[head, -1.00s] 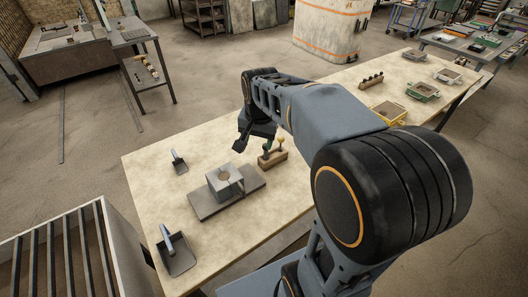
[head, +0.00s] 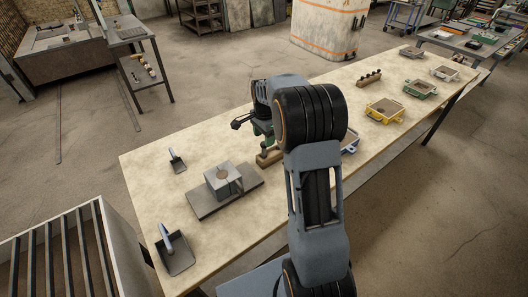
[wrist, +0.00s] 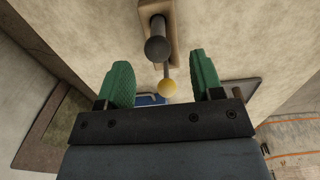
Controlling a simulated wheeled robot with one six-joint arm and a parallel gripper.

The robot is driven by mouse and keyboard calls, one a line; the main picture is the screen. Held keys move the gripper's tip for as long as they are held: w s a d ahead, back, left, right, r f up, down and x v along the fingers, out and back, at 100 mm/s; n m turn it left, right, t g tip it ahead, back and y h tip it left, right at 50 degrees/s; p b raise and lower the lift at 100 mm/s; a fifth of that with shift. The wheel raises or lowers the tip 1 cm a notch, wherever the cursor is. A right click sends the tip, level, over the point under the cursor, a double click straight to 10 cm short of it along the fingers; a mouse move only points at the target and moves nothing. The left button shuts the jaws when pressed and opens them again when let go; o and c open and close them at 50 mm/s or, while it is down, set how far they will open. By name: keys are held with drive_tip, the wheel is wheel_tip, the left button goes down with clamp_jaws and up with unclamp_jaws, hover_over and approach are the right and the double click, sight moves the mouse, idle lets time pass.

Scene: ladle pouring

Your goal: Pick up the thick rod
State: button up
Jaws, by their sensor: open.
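A wooden stand (head: 268,159) on the table holds two upright rods, mostly hidden behind my arm in the head view. In the wrist view the stand (wrist: 173,12) is at the top. The dark-knobbed rod (wrist: 157,43) looks the thicker one. The thinner rod ends in a yellow ball (wrist: 168,88). My gripper (wrist: 159,60) has green fingers spread apart and empty. The dark knob lies beyond the fingertips, roughly centred between them in the picture. The yellow ball appears between the fingers. Whether anything touches is unclear.
A grey block (head: 222,180) sits on a flat plate left of the stand. Two small scoops (head: 177,161) (head: 176,256) lie farther left. A yellow tray (head: 385,110), a green tray (head: 420,89) and a small rack (head: 368,78) are to the right.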

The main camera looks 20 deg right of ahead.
sight(264, 148)
drive_tip(key=shift+s+f+p, duration=0.15)
drive_tip(key=shift+f+p, duration=0.2)
drive_tip(key=shift+f, duration=2.65)
drive_tip(key=c, duration=1)
drive_tip(key=shift+r, duration=0.1)
